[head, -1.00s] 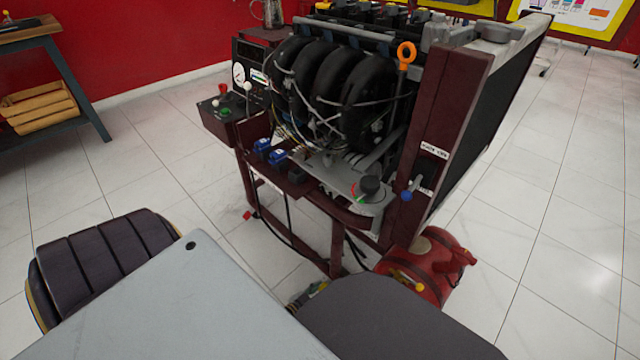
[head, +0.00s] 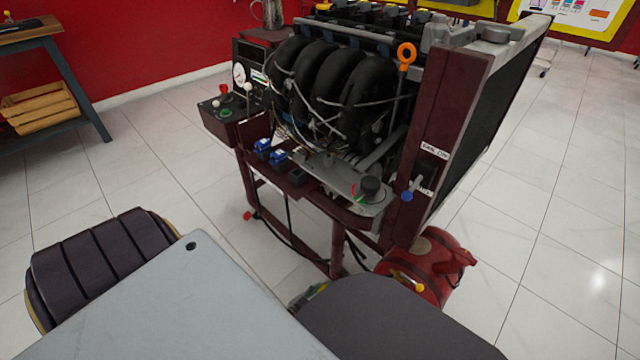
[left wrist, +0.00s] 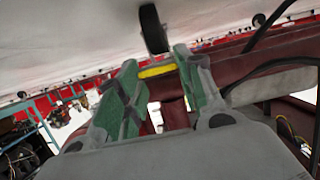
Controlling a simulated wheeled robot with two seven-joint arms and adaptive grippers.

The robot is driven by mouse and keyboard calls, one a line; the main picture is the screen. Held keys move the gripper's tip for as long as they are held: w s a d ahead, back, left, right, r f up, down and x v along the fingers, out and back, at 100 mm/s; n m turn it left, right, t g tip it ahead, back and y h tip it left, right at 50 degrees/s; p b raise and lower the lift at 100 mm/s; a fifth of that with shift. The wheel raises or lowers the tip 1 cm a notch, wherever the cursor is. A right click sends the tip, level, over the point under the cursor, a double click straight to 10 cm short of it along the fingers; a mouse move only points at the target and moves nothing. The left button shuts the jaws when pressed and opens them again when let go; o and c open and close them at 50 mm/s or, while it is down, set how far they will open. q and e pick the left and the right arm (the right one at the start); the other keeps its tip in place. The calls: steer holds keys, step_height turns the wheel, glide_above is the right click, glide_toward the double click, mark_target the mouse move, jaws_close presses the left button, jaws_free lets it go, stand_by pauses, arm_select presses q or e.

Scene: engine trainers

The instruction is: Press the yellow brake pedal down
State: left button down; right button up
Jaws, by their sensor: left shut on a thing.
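In the left wrist view, a short yellow bar, which looks like the brake pedal (left wrist: 157,71), lies between the fingertips of my left gripper (left wrist: 158,75). The two fingers with green pads stand apart, one at each end of the bar, and are shut on it. In the head view only a small greenish part of my left gripper (head: 308,293) shows, low beside the engine stand, and my own body hides the rest. My right gripper is in neither view.
The engine trainer (head: 392,150) stands on a dark red frame. A red tank (head: 436,268) with a small yellow-tipped lever lies at its lower right. In the left wrist view a black wheel (left wrist: 153,28) is just past the fingertips. Tiled floor (head: 560,230) is clear on the right.

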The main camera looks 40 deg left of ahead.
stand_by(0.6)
arm_select(q)
steer(key=c, duration=0.9)
jaws_free()
steer(key=shift+s, duration=0.2)
steer(key=shift+v, duration=5.85)
steer(key=shift+f, duration=0.15)
